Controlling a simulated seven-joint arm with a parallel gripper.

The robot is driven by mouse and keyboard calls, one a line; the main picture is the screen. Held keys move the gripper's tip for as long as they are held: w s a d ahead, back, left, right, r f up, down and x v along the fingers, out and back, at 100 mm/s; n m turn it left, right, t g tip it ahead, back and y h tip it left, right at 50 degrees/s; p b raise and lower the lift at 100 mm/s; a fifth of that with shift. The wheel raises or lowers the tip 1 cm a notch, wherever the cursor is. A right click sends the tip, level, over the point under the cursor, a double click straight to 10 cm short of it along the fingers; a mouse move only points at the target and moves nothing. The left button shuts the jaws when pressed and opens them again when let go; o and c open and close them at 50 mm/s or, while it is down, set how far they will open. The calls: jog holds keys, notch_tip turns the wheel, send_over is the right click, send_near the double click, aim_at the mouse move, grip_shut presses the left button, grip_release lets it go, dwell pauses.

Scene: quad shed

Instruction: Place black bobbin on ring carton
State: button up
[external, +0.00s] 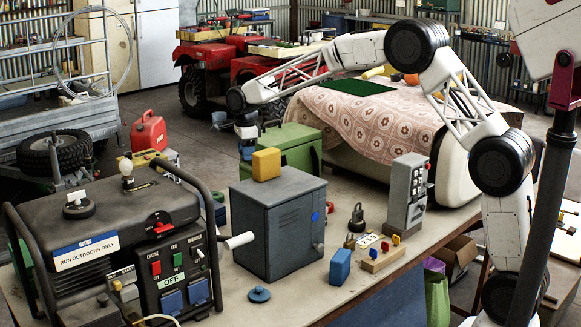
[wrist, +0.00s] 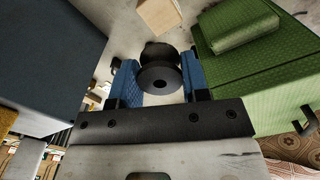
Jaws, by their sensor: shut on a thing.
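My gripper (wrist: 157,85) is shut on the black bobbin (wrist: 158,78), which sits between the two blue fingers in the wrist view. In the external view my gripper (external: 247,143) hangs behind the grey metal cabinet and left of the green chest; the bobbin is too small to make out there. A small tan box (wrist: 160,14) lies beyond the bobbin at the top of the wrist view, apart from it. It looks like the ring carton, but no marking shows. I cannot pick it out in the external view.
The grey cabinet (external: 277,222), with a yellow block (external: 266,164) on top, stands close by. The green chest (external: 290,150) is on the other side, also seen in the wrist view (wrist: 270,85). A generator (external: 110,230) stands at left. Pale surface shows between cabinet and chest.

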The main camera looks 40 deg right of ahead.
jog(key=shift+f, duration=2.45)
jog(key=shift+f, duration=2.5)
jog(key=shift+f, duration=0.15)
jog(key=o, duration=0.9)
notch_tip(320, 180, up, 12)
jog(key=shift+r, duration=0.2)
